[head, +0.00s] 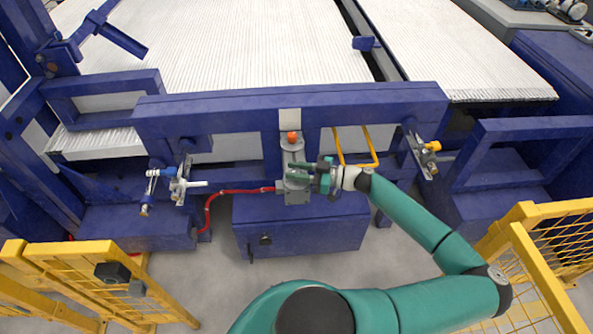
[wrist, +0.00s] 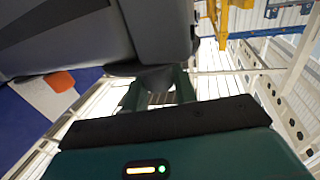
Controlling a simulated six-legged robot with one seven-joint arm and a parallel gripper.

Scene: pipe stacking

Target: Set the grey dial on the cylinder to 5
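The grey cylinder (head: 297,185) stands upright at the middle of the blue frame, with an orange knob (head: 292,137) near its top. My gripper (head: 303,171) reaches in from the right, its green fingers at the cylinder's front. In the wrist view a large dark grey body (wrist: 80,35) fills the upper left. My fingers (wrist: 158,92) stand apart there, with a small grey part (wrist: 156,78) between or just behind their tips. I cannot tell whether they touch it. No dial numbers or pointer can be read in either view.
A blue beam (head: 200,110) runs behind the cylinder. A red hose (head: 225,192) leads left from its base, and yellow handles (head: 357,160) are at the right. A blue box (head: 300,228) lies below. Yellow fences (head: 90,275) flank the grey floor.

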